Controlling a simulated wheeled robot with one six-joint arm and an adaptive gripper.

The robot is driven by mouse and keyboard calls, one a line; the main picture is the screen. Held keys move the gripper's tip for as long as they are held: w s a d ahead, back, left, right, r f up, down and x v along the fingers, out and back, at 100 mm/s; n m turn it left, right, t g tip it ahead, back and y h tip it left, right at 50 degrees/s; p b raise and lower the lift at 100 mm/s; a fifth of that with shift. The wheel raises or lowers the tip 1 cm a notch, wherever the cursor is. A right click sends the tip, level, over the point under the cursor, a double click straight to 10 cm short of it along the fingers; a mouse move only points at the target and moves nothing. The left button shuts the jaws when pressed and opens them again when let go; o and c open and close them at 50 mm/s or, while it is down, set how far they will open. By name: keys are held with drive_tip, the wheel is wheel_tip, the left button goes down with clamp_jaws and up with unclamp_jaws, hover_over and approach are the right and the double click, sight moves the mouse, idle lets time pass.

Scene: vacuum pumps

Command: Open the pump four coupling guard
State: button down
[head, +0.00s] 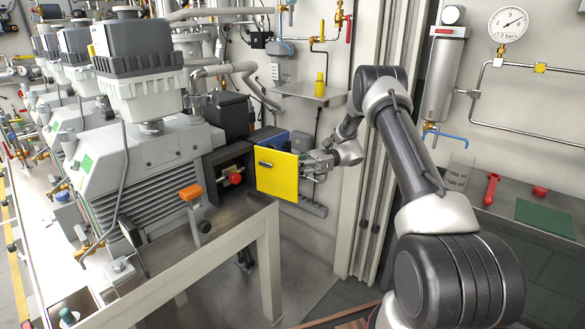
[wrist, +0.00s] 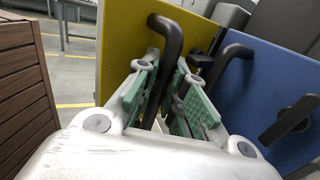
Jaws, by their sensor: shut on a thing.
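The coupling guard is a flat yellow panel (head: 277,180) at the end of the nearest pump (head: 150,165). It stands out from the machine, and the dark recess to its left shows a red part (head: 236,179). My gripper (head: 316,164) is at the panel's right edge, partly hidden there. In the wrist view the yellow panel (wrist: 122,45) fills the upper middle. My gripper's green-padded fingers (wrist: 168,88) are shut around a bent black handle (wrist: 172,45) in front of it. The fingers hide the handle's lower end.
A blue panel (wrist: 265,90) with black handles is close on the right in the wrist view. A metal bench (head: 245,225) carries the pump. A grey column and wall pipes stand behind my arm. A worktop (head: 500,205) with a red tool is at right.

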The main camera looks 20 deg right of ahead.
drive_tip(key=shift+w, duration=0.2)
drive_tip(key=c, duration=1.6)
unclamp_jaws()
drive_tip(key=shift+c, duration=0.2)
drive_tip(key=w+d, duration=0.1)
drive_tip(key=d, duration=0.6)
drive_tip(key=shift+d, duration=0.25)
